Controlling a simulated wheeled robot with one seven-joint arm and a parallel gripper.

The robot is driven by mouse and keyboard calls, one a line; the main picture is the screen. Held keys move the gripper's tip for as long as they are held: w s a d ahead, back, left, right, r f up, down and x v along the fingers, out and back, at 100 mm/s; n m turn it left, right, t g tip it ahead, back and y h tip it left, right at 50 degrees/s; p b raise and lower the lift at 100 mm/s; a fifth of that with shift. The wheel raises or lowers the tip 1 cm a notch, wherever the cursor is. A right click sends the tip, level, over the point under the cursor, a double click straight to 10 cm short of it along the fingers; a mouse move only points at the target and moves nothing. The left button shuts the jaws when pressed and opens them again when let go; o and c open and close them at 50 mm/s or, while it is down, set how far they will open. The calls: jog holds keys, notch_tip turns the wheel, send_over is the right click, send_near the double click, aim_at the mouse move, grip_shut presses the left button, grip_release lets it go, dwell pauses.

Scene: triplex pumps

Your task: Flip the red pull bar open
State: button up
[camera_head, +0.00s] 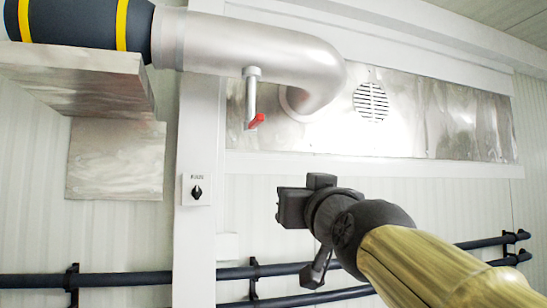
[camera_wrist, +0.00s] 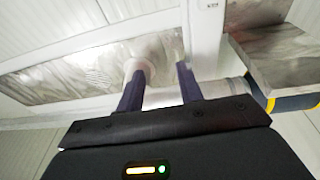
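The red pull bar (camera_head: 257,121) is a small red lever at the lower end of a thin grey stem (camera_head: 251,95). The stem hangs from the underside of a large silver pipe (camera_head: 255,48). My gripper (camera_head: 281,207) is in the head view, below and a little right of the red bar, with a clear gap in the picture. In the wrist view my gripper (camera_wrist: 159,82) has its two dark fingers apart with nothing held between them. The silver pipe (camera_wrist: 219,88) shows behind the fingers. I cannot make out the red bar in the wrist view.
A panel with a rotary switch (camera_head: 196,190) is on the white post left of my gripper. A metal box (camera_head: 95,80) juts out at upper left. A round vent (camera_head: 371,102) is in the wall's metal panel. Dark pipes (camera_head: 130,279) run low along the wall.

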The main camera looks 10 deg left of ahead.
jog(key=n+t+y, duration=0.1)
jog(key=y, duration=0.1)
send_near(260, 117)
jog(key=v, duration=0.5)
jog(key=p+x, duration=1.4)
jog(key=shift+w, duration=0.25)
jog(key=shift+w+a+r+p, duration=0.2)
jog(key=shift+a+r+p, duration=0.1)
jog(key=shift+p, duration=0.1)
jog(key=shift+w+a+r+p, duration=0.1)
jog(key=shift+w+a+p, duration=0.1)
jog(key=shift+w+p, duration=0.35)
jog(key=shift+w+a+r+p, duration=0.2)
jog(key=shift+w+p, duration=0.2)
jog(key=shift+w, duration=0.2)
jog(key=shift+s+a, duration=0.15)
grip_shut()
